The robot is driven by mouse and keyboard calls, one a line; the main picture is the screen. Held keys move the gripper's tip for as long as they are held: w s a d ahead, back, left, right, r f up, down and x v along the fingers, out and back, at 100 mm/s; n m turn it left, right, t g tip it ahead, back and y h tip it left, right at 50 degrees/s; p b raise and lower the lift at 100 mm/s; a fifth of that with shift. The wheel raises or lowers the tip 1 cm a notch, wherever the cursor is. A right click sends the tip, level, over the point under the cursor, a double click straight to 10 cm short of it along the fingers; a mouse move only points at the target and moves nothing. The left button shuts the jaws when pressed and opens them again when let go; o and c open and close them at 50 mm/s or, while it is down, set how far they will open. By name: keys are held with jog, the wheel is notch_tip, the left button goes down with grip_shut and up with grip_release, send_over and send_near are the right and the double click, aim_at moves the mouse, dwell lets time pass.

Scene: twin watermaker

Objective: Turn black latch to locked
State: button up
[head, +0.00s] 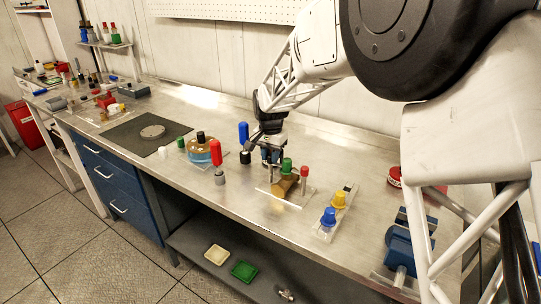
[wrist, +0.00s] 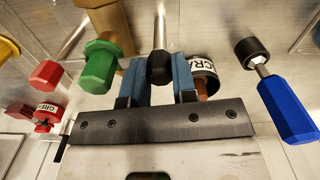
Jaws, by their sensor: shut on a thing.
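The black latch (wrist: 160,68) is a rounded black handle on a straight metal rod. In the wrist view it stands between the blue fingers of my gripper (wrist: 158,82), which is shut on it. The rod runs away toward the top of the picture. In the head view my gripper (head: 271,156) is low over the bench, just behind a brass fitting (head: 284,187) with a green knob (head: 287,166). The latch cannot be made out there, and any lock marking is not visible.
A red knob (head: 304,172) stands right of the green one. A blue handle (wrist: 288,105) and a label-wrapped can (wrist: 205,76) are close right in the wrist view. Blue and yellow knobs (head: 328,217) stand on a plate at front right.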

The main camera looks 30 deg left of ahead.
jog(key=shift+m, duration=0.6)
jog(key=o, duration=0.9)
jog(key=shift+r, duration=0.1)
jog(key=shift+r, duration=3.8)
